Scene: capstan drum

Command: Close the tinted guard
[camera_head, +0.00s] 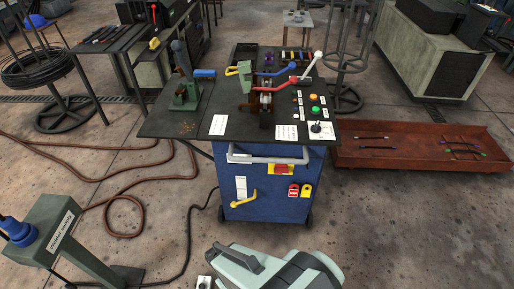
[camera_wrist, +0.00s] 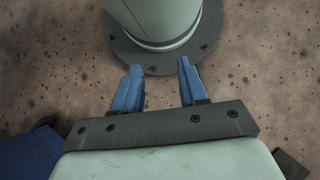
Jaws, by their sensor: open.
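A small greenish, see-through panel (camera_head: 245,78), which looks like the tinted guard, stands raised and tilted on the dark bench top, left of the red and blue levers. Its hinge and the drum are too small to make out clearly. My gripper (camera_wrist: 159,67) is open and empty in the wrist view, its two blue fingers apart above the floor beside a pale round column with a dark bolted flange. The guard is not in the wrist view. In the head view my gripper's fingers do not show, only part of my arm at the bottom.
The bench (camera_head: 180,122) stands on a blue cabinet (camera_head: 262,190) with a grey front rail. A red-handled lever (camera_head: 277,76), a white-knobbed lever (camera_head: 313,62) and a green hand press (camera_head: 185,90) crowd its top. A rust-red tray (camera_head: 400,150) lies right; hoses cross the floor left.

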